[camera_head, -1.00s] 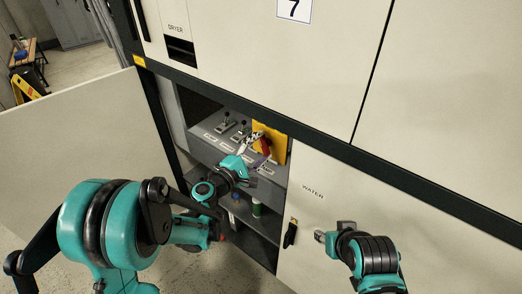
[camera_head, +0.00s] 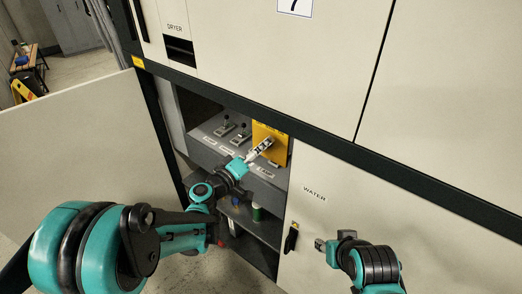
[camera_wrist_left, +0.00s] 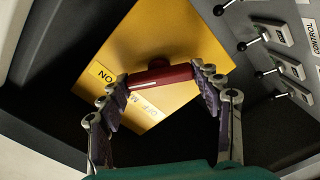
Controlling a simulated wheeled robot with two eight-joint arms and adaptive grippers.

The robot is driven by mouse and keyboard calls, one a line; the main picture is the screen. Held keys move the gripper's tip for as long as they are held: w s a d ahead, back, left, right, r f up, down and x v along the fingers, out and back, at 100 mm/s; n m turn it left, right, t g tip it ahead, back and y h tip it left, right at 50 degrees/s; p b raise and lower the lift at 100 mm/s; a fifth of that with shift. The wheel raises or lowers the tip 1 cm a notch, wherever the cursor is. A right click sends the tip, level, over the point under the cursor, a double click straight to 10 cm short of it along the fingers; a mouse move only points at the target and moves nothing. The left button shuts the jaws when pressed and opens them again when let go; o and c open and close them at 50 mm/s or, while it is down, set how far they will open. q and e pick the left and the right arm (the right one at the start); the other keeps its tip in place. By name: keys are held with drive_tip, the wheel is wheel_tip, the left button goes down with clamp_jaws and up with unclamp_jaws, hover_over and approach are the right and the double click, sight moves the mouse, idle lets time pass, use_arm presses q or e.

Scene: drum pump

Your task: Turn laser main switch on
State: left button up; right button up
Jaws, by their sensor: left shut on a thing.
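The main switch is a dark red handle (camera_wrist_left: 162,75) on a yellow plate (camera_wrist_left: 185,40) with ON and OFF labels, seen in the left wrist view. In the head view the yellow plate (camera_head: 276,145) stands at the back right of the open compartment, and my gripper hides most of the handle. My left gripper (camera_wrist_left: 160,80) is shut on the red handle, one finger at each end; it also shows in the head view (camera_head: 264,146). My right gripper (camera_head: 320,244) is in front of the WATER door, apart from the switch; its jaw opening is too small to make out.
Several black-knobbed levers (camera_head: 227,120) stand on the grey panel left of the plate. A shelf with a green-topped container (camera_head: 257,212) lies below. The open door (camera_head: 85,140) is at the left. The closed WATER door (camera_head: 345,205) has a black handle (camera_head: 291,238).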

use_arm(q)
drive_tip(key=shift+m, duration=1.2)
drive_tip(key=o, duration=1.1)
drive_tip(key=shift+o, duration=0.2)
drive_tip(key=v, duration=1.2)
